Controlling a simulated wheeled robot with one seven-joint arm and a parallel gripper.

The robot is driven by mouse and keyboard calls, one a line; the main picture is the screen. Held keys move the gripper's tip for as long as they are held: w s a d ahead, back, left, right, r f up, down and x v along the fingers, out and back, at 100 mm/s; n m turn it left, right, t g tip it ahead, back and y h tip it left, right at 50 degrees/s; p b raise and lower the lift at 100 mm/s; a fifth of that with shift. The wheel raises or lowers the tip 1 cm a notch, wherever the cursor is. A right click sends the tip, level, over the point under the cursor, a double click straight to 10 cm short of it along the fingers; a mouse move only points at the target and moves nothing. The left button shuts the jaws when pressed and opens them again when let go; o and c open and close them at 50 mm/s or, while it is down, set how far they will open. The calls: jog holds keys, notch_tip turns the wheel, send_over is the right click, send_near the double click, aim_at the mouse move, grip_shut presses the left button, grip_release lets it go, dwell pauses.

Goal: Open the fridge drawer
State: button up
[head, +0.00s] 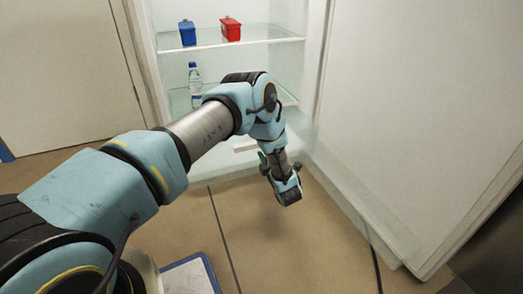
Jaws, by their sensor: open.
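The fridge (305,70) stands open at the back, and its inside with glass shelves shows. A pale, see-through front low in the fridge (215,164), with a short white strip (243,146) on it, looks like the drawer and its handle; my arm partly covers it, and it looks shut. My gripper (287,193) hangs in front of the low part of the fridge, right of the white strip, pointing down. It appears apart from the drawer and holds nothing that I can see. Its fingers are small and hard to make out.
The open fridge door (400,110) fills the right side, close to my gripper. A blue container (187,33) and a red container (231,29) stand on the upper shelf, and a bottle (194,78) below. Tan floor (290,250) lies free in front.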

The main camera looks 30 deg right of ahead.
jog(key=shift+w+r, duration=0.1)
jog(key=shift+r, duration=0.1)
jog(key=s+p, duration=0.1)
jog(key=s, duration=0.2)
jog(key=s+a+p, duration=0.1)
jog(key=s, duration=0.3)
jog(key=s+p, duration=0.1)
jog(key=s, duration=0.2)
jog(key=shift+s+a, duration=0.15)
jog(key=shift+s, duration=0.25)
